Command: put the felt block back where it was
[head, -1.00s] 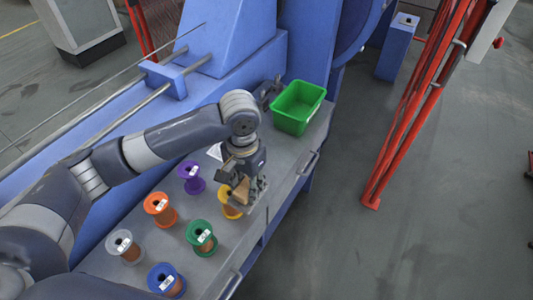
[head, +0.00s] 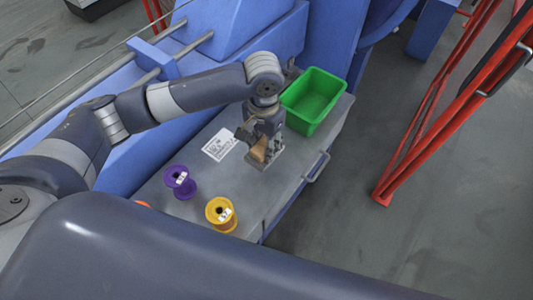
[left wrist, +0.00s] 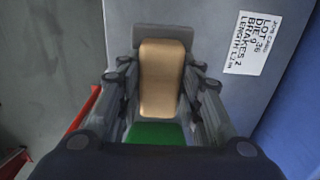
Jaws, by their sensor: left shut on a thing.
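My left gripper (head: 264,154) is shut on the tan felt block (head: 258,150), over the grey bench top near its right edge. In the left wrist view the felt block (left wrist: 162,78) sits upright in the picture between the two fingers (left wrist: 160,95). I cannot tell whether it touches the bench. The gripper is right of a white job card (head: 219,145) and in front of the green bin (head: 313,100). My right gripper is not in view.
A purple spool (head: 180,182) and a yellow spool (head: 221,214) stand on the bench (head: 285,185); an orange one is mostly hidden. The job card also shows in the left wrist view (left wrist: 252,42). A red frame (head: 435,115) stands right of the bench. A dark link of mine covers the lower picture.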

